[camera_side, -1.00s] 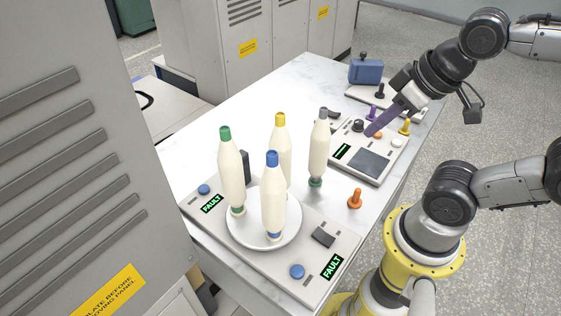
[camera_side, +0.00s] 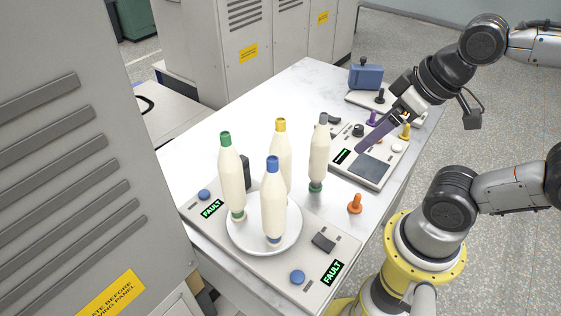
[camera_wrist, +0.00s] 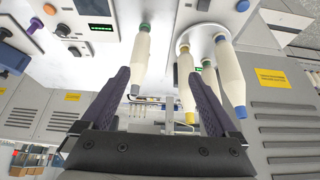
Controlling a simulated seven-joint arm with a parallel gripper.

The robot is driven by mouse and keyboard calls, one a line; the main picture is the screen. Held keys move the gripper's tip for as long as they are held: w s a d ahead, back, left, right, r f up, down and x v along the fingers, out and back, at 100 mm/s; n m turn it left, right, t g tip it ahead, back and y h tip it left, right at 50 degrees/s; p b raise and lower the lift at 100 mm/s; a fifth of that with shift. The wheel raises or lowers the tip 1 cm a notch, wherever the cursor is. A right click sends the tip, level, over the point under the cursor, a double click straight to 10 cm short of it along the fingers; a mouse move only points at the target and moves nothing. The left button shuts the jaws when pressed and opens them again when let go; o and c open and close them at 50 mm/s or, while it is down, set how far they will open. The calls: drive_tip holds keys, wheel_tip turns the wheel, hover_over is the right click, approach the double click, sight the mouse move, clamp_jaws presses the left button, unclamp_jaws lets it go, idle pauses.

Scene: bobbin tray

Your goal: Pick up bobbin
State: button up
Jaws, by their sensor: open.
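The grey-capped bobbin (camera_side: 319,155), cream with a green base, stands upright on the white table, apart from the others. Three more bobbins stand on a round white plate (camera_side: 290,240): green-capped (camera_side: 231,178), yellow-capped (camera_side: 280,160) and blue-capped (camera_side: 273,205). My gripper (camera_side: 361,148) has long purple fingers and is to the right of the grey-capped bobbin, above a control panel, apart from it. In the wrist view the open fingers (camera_wrist: 160,74) are empty. The grey-capped bobbin (camera_wrist: 141,60) shows in the gap between them, nearer the left finger.
The plate rests on a grey panel (camera_side: 217,229) with blue buttons and FAULT displays. A second panel (camera_side: 368,165) with knobs lies under my gripper. An orange knob (camera_side: 355,204) stands in front. A blue box (camera_side: 366,71) is at the back. Cabinets (camera_side: 75,160) flank the table.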

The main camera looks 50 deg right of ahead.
drive_tip(key=m, duration=0.2)
drive_tip(key=m+g+y, duration=0.4)
drive_tip(key=m, duration=1.3)
approach(283, 157)
wheel_tip(283, 157, up, 3)
drive_tip(key=s+d, duration=0.2)
drive_tip(key=d, duration=0.1)
drive_tip(key=shift+m+g, duration=0.3)
drive_tip(key=shift+m, duration=0.4)
drive_tip(key=w+a+f, duration=0.1)
drive_tip(key=f, duration=0.3)
drive_tip(key=w+a+f, duration=0.1)
drive_tip(key=w+f, duration=0.1)
drive_tip(key=f, duration=0.3)
drive_tip(key=w+a+f, duration=0.1)
drive_tip(key=w+f, duration=0.1)
drive_tip(key=f, duration=0.3)
drive_tip(key=shift+a, duration=0.35)
drive_tip(key=shift+a+f, duration=0.2)
drive_tip(key=shift+f, duration=0.35)
drive_tip(key=shift+c, duration=0.2)
